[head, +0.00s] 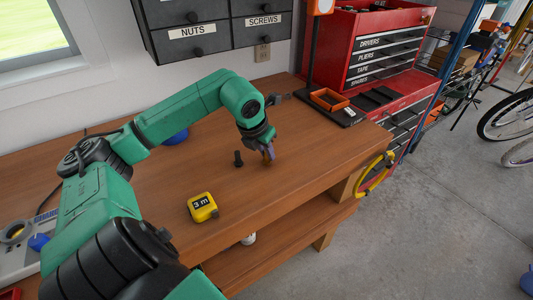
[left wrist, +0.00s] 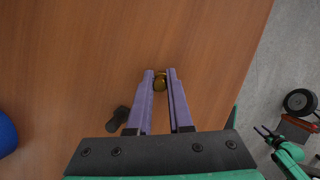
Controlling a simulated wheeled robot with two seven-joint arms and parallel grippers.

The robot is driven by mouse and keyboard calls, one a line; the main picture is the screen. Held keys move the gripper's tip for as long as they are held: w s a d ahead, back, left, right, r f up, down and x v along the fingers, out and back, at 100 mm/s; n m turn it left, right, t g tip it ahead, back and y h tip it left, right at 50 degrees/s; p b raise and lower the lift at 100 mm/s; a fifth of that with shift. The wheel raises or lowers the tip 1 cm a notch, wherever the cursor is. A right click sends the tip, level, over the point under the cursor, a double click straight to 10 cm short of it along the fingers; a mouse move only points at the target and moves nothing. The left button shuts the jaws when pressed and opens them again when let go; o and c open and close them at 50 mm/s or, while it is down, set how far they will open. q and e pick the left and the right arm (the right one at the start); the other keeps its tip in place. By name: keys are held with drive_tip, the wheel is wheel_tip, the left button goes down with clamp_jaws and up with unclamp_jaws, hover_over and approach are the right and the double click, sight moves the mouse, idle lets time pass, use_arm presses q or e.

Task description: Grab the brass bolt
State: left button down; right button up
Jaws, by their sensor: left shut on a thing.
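The brass bolt (left wrist: 160,80) shows in the left wrist view between the tips of my left gripper (left wrist: 161,76). The purple fingers are shut on it, one on each side. In the head view my left gripper (head: 268,155) points down at the wooden workbench (head: 290,175), low over its top near the front edge. I cannot tell whether the bolt touches the wood. A black bolt (head: 238,159) stands on the bench just left of the gripper; it also shows in the left wrist view (left wrist: 118,118).
A yellow tape measure (head: 202,207) sits on the bench nearer to me. A blue thing (head: 176,137) lies behind my left arm. Drawers (head: 199,30) hang on the wall.

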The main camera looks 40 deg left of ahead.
use_arm(q)
wheel_tip(320, 180, up, 20)
drive_tip(key=p, duration=0.4)
drive_tip(key=shift+f+p, duration=0.15)
drive_tip(key=shift+p, duration=0.2)
